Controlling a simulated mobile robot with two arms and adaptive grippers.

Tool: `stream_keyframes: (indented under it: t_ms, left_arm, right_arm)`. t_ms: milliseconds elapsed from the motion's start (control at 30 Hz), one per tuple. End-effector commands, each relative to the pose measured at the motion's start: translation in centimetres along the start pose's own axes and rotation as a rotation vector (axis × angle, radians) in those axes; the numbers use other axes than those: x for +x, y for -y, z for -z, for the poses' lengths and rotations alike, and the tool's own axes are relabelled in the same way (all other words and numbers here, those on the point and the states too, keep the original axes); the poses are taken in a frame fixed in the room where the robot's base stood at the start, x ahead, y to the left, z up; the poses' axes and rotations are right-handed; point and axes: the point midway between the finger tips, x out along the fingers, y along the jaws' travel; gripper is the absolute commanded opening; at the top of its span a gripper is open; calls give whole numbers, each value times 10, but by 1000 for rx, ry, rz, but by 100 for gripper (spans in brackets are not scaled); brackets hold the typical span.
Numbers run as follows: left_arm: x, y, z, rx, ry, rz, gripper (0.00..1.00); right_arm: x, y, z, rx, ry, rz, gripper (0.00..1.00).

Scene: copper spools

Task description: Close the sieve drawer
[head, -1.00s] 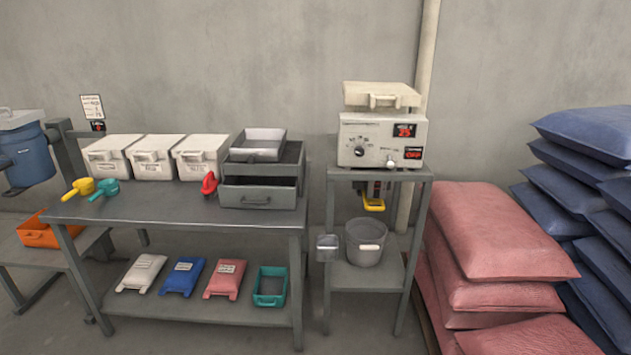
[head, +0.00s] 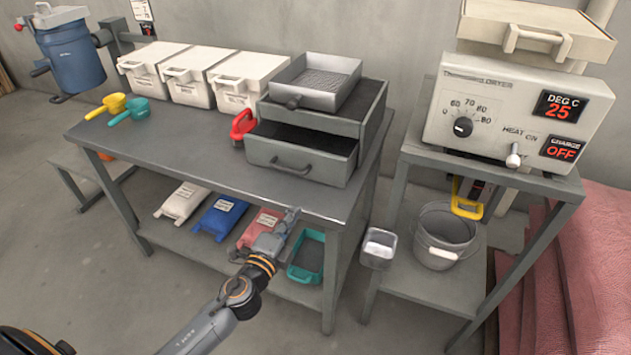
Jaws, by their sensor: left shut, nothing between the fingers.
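A dark grey drawer cabinet (head: 374,122) stands on the right end of the grey table. Its lower drawer (head: 322,169) is pulled out toward me, with a handle on its front and an open, dark inside. A grey tray with a mesh-like floor (head: 318,84) sits on top of the cabinet, with a knob on its front. My left gripper (head: 291,214) is shut and empty, in front of the table edge and below the open drawer, apart from it. My right gripper is not in view.
A red scoop (head: 242,124) lies left of the drawer, beside white bins (head: 243,82). Yellow (head: 106,105) and green (head: 130,110) scoops lie farther left. The table front (head: 200,150) is clear. A dryer stand (head: 490,172) is on the right.

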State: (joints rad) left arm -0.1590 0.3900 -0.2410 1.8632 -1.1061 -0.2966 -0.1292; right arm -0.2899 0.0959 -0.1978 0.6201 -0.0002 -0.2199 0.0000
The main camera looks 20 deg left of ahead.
Motion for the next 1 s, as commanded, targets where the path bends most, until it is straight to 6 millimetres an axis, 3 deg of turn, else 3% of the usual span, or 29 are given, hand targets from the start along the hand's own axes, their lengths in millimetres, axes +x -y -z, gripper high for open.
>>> stream_keyframes:
  t_ms: [167,400,700,1000]
  left_arm:
    - [19,8,0,9,-1,14,0]
    - [69,7,0,9,-1,14,0]
    - [123,6,1,6,-2,11,0]
    - [139,6,1,6,-1,9,0]
  right_arm:
    - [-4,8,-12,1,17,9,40]
    - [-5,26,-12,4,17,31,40]
    - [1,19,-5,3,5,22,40]
    - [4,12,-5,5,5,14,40]
